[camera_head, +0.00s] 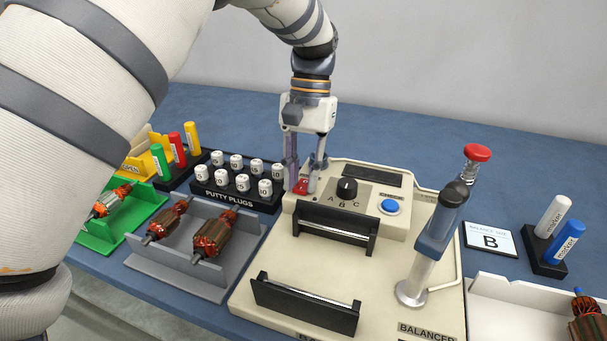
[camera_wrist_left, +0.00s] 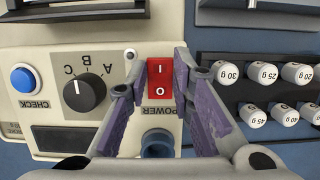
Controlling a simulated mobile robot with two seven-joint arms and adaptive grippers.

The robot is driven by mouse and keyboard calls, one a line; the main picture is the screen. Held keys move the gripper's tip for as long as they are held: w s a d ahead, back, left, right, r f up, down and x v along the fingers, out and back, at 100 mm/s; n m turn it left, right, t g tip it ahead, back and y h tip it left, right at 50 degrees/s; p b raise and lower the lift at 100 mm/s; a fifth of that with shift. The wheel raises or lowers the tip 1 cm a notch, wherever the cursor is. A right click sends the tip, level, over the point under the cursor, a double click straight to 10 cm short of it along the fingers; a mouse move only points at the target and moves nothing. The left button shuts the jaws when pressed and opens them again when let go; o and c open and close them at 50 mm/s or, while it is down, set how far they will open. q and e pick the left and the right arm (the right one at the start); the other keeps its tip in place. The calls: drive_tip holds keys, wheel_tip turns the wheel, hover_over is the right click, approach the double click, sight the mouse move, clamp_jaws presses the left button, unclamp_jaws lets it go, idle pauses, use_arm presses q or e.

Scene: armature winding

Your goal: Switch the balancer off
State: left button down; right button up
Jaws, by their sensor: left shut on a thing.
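The balancer (camera_head: 390,262) is a cream machine on the blue table. Its red power switch (camera_head: 301,187) is at the back left of its panel, and it also shows in the left wrist view (camera_wrist_left: 159,78) with I and O marks. Which side of the switch is pressed I cannot tell. My right gripper is not in view.
Beside the switch are a black A-B-C knob (camera_head: 347,189) and a blue CHECK button (camera_head: 389,207). The putty plugs rack (camera_head: 237,196) stands close on the left. A post with a red knob (camera_head: 477,153) rises at the balancer's right.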

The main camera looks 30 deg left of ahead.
use_arm(q)
drive_tip(key=c, duration=1.4)
unclamp_jaws()
drive_tip(key=shift+f, duration=0.1)
drive_tip(key=v, duration=1.2)
